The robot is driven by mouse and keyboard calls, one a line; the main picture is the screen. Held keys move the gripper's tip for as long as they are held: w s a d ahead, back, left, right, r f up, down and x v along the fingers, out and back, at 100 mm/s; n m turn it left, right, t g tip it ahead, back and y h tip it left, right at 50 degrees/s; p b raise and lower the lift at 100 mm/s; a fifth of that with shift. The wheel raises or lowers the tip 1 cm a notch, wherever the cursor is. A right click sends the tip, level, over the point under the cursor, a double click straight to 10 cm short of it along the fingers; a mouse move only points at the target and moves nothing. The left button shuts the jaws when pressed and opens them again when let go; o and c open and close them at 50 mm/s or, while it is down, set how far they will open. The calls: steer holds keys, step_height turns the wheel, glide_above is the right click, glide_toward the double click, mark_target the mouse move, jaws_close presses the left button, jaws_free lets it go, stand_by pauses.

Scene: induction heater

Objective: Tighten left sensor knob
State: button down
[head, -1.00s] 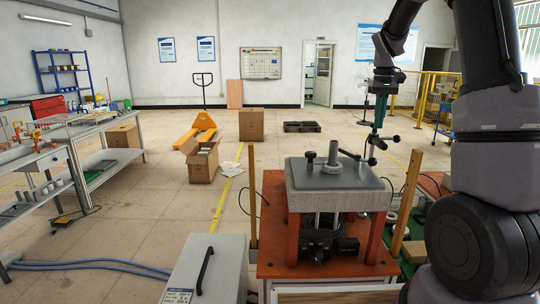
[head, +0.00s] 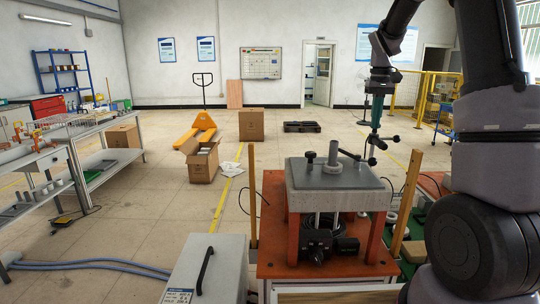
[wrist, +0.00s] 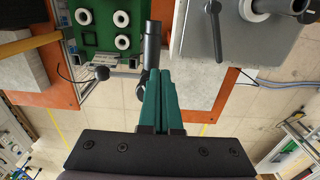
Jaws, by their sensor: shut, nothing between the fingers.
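Black knobbed rods stand at the right edge of the heater's top plate (head: 305,181). They include a ball end (head: 396,138) and a lower knob (head: 372,161). I cannot tell which is the left sensor knob. My gripper (head: 375,133), with green fingers, points down just above these rods. In the wrist view the fingers (wrist: 158,72) are together with nothing between them. A dark cylinder (wrist: 152,42) stands close by their tips, and a rounded black part is half hidden behind them. I cannot tell if they touch.
A grey post (head: 333,154) and a black knob (head: 310,158) stand on the plate. A wooden post (head: 406,205) rises at the right of the orange stand (head: 275,255). A grey box (head: 215,265) is in front left.

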step_height(320, 180, up, 6)
stand_by(0.5)
steer(key=shift+s+d, duration=0.1)
